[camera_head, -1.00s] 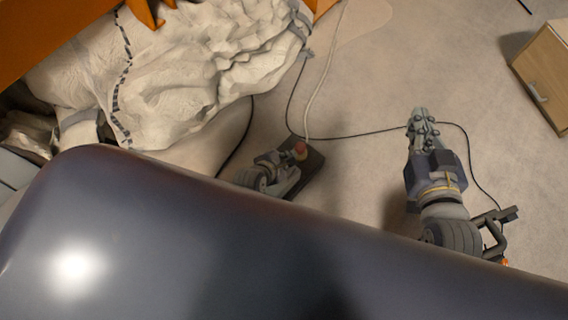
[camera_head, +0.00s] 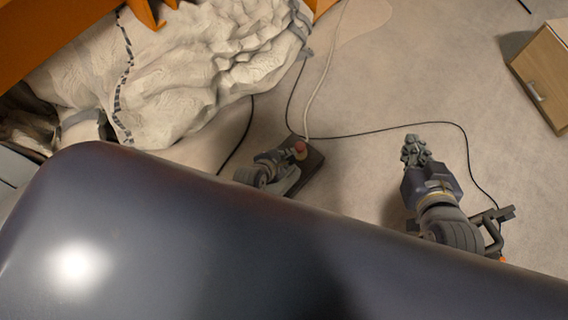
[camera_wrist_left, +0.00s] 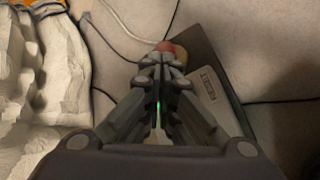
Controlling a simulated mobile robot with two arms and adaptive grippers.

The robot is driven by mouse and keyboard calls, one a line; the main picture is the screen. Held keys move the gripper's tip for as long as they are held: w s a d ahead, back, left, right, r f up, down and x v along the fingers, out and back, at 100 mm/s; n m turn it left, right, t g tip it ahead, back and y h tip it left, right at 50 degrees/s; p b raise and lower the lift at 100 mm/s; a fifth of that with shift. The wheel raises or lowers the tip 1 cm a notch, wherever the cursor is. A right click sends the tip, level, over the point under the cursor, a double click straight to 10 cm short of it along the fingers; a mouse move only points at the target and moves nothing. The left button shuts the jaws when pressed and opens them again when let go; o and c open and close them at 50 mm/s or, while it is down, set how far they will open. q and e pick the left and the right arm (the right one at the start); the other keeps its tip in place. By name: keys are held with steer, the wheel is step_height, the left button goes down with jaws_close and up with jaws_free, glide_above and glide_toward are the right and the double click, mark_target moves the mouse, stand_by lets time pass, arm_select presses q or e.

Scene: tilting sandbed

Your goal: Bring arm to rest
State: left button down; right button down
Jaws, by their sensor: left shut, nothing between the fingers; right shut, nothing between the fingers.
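My left gripper (camera_head: 280,158) shows just past the edge of my dark body, over a dark box with a red button (camera_head: 300,149). In the left wrist view my left gripper (camera_wrist_left: 163,62) is shut and empty. The red button (camera_wrist_left: 166,47) is just beyond its fingertips, and a grey plate with lettering like "RESET" (camera_wrist_left: 211,88) is to the right. I cannot tell whether the fingertips touch the box. My right gripper (camera_head: 414,147) is shut and empty, above bare floor at the right. It is foreshortened in the head view.
A pale, rock-like sandbed (camera_head: 190,75) fills the upper left, with an orange frame (camera_head: 50,30) beside it. Black cable (camera_head: 370,132) and a pale hose (camera_head: 325,75) lie on the floor. A wooden cabinet (camera_head: 545,75) stands at the far right.

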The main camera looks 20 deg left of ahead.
stand_by(0.4)
